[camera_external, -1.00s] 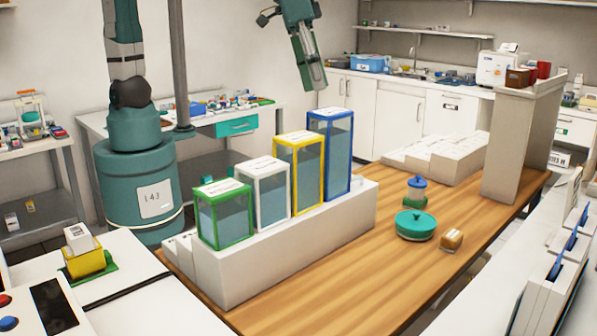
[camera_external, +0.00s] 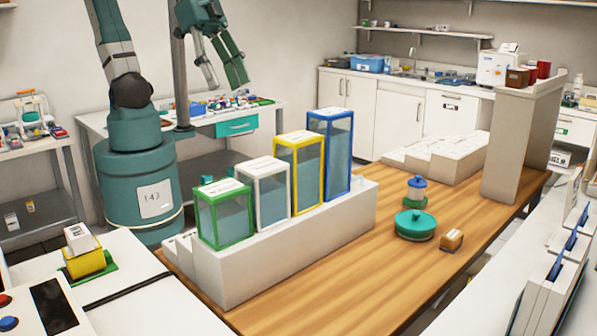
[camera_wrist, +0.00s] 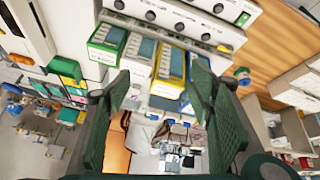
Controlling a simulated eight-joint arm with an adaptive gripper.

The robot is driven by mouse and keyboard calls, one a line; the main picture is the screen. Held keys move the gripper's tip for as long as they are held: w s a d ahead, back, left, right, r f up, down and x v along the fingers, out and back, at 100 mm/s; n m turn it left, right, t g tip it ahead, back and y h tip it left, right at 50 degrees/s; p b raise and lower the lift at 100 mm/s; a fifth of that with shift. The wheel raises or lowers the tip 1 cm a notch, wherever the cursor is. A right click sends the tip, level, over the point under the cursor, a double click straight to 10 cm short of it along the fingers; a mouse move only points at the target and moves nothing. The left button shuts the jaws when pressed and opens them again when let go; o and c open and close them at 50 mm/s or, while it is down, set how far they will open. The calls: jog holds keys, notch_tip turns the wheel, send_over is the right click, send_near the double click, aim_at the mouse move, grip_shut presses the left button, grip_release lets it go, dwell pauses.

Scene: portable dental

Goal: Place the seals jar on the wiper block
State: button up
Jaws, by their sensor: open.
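A small jar with a blue lid (camera_external: 416,184) stands on the wooden table, behind a wide teal lidded pot (camera_external: 415,226). A small brown block with a pale top (camera_external: 451,239) sits right of the pot. I cannot read labels, so I cannot tell which is the seals jar or the wiper block. My gripper (camera_external: 226,86) is open and empty, high at the upper left, well away from these items. In the wrist view its two dark green fingers (camera_wrist: 160,72) are spread apart, and a small blue-topped item (camera_wrist: 241,74) shows right of them.
Tall glass-sided boxes with green (camera_external: 225,215), white (camera_external: 264,190), yellow (camera_external: 299,175) and blue (camera_external: 331,155) frames stand on a white stepped rack (camera_external: 285,252). A tall beige partition (camera_external: 520,140) stands at the table's far right end. The table's front middle is clear.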

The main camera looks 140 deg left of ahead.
jog(key=s+d+f+m+t, duration=0.1)
jog(key=s+d+f+m, duration=0.2)
jog(key=s+d, duration=0.3)
jog(key=s+f, duration=0.1)
jog(key=s, duration=0.1)
jog(key=shift+s+m+h, duration=0.3)
jog(key=shift+h, duration=0.1)
notch_tip(320, 180, down, 4)
jog(key=b, duration=0.3)
jog(key=shift+r+b, duration=0.2)
jog(key=shift+b, duration=0.1)
dwell(0.9)
